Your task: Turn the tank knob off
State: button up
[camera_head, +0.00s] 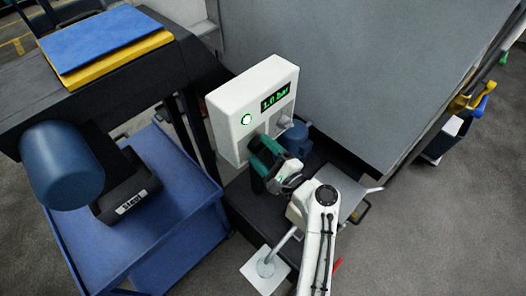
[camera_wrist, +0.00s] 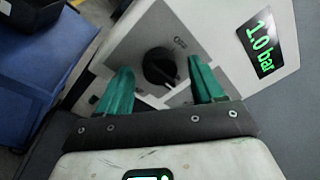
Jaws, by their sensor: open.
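A white control box (camera_head: 226,118) stands in the middle of the head view, with a screen (camera_head: 276,97) reading "1.0 bar" in green. In the wrist view, a round black knob (camera_wrist: 160,67) sits on the box's grey panel, with small unreadable print beside it. The screen (camera_wrist: 260,44) is right of the knob there. My gripper (camera_wrist: 159,66) is open, its two green fingers on either side of the knob in that picture. I cannot tell whether they touch it. In the head view my gripper (camera_head: 262,150) is at the box's front and hides the black knob.
A light grey knob-like part (camera_head: 284,122) and a blue rounded body (camera_head: 297,138) are close right of my gripper. A blue cart (camera_head: 180,207) with a dark bin and blue cylinder (camera_head: 60,165) stands left. A large grey cabinet (camera_head: 370,70) fills the back right.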

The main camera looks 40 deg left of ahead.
jog(key=c, duration=1)
jog(key=shift+c, duration=0.2)
